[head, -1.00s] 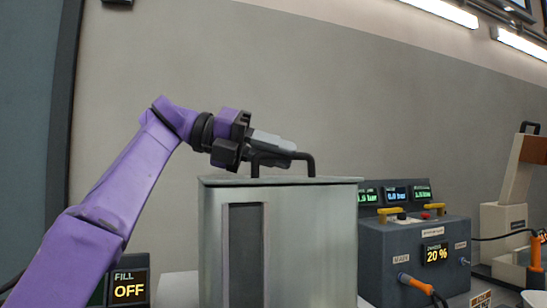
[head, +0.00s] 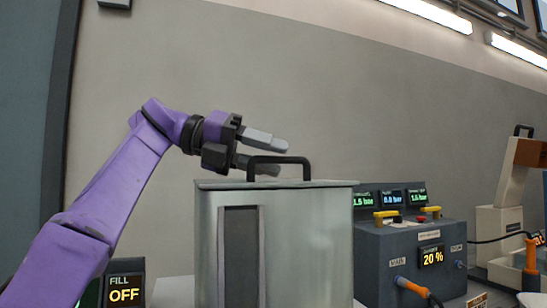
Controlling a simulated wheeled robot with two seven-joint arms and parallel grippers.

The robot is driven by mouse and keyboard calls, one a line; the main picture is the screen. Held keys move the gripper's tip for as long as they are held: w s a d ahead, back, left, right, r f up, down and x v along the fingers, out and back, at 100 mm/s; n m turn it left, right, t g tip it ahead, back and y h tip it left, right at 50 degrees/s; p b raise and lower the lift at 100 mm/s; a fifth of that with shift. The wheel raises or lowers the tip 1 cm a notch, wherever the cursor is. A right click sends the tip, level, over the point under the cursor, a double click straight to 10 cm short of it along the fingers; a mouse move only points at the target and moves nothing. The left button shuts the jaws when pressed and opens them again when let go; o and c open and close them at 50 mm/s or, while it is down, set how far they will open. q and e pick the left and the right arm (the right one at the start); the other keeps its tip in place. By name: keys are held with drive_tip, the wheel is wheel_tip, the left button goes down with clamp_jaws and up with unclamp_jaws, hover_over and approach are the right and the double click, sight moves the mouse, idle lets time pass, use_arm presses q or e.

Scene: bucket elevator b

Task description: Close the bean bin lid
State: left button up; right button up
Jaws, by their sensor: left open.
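The bean bin (head: 305,245) is a tall grey metal box with a dark vertical window in its front. Its flat lid (head: 225,184) lies level across the top, with no gap visible along the front edge. A black arched handle (head: 282,159) stands on the lid. My right gripper is not in view.
A grey control box (head: 400,255) with a 20 % display and yellow handles stands right of the bin. A FILL OFF display (head: 126,290) is at the lower left. A beige and orange machine (head: 505,200) is at the far right.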

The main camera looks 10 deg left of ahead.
use_arm(q)
drive_tip(key=p+v, duration=0.2)
drive_tip(key=v, duration=0.7)
drive_tip(key=shift+a, duration=0.1)
drive_tip(key=shift+s+a, duration=0.15)
drive_tip(key=shift+a, duration=0.05)
